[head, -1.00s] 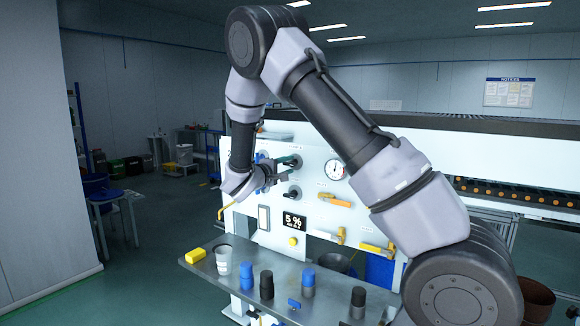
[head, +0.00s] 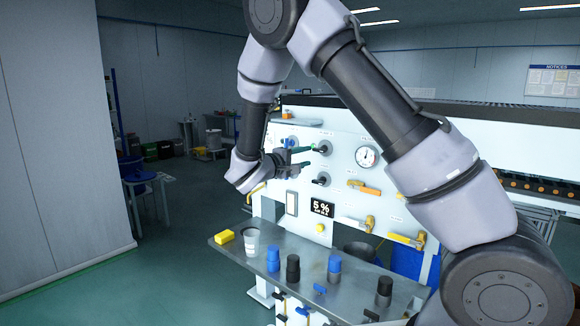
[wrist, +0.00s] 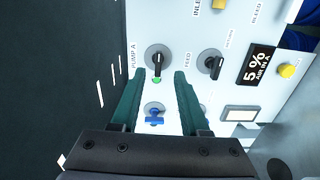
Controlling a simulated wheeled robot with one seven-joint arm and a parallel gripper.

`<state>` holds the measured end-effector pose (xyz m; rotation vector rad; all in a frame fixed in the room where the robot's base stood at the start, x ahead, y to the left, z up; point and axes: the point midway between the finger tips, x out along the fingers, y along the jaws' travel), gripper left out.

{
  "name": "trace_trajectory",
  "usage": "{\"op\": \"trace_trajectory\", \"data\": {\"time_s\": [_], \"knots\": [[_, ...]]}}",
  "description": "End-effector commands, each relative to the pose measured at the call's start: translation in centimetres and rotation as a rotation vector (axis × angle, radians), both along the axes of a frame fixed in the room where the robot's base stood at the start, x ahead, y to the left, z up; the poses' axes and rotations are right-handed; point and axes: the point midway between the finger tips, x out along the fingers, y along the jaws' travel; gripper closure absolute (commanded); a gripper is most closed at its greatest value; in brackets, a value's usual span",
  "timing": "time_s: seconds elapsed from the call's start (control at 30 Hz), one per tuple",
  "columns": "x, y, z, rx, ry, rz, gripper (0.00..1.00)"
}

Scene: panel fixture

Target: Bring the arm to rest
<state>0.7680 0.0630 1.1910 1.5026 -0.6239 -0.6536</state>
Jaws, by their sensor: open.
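My gripper (head: 298,157) is in front of the upper left of the white panel (head: 342,208), with my arm reaching in from the right. In the wrist view my gripper (wrist: 163,80) shows two green fingers spread apart with nothing between them. A black rotary knob (wrist: 158,62) marked PUMP A lies just beyond the fingertips, with a green light below it. A second black knob (wrist: 213,65), marked FEED, is to its right. A blue valve handle (wrist: 154,117) shows between the fingers, further back on the panel. Whether the fingers touch the panel cannot be told.
A metal shelf (head: 258,262) below the panel holds a yellow block (head: 224,237), a pale cup (head: 251,241) and several blue and black cylinders. The floor at left is open.

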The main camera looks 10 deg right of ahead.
Motion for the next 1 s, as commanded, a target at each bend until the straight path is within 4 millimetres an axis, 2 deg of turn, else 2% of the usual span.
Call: {"op": "trace_trajectory", "data": {"time_s": [0.17, 0.3, 0.4, 0.5, 0.6, 0.73, 1.0], "knots": [[-2.7, -6.6, 1.8, 0.167, 0.080, -0.187, 0.55], [-6.9, -11.9, 2.8, 0.377, 0.172, -0.356, 0.55], [-10.2, -14.6, 3.4, 0.541, 0.225, -0.448, 0.55], [-13.5, -16.2, 3.9, 0.712, 0.265, -0.517, 0.55], [-16.6, -17.0, 4.6, 0.889, 0.287, -0.564, 0.55], [-20.3, -17.0, 5.7, 1.118, 0.290, -0.586, 0.55], [-26.2, -15.0, 9.2, 1.570, 0.186, -0.514, 0.55]]}}
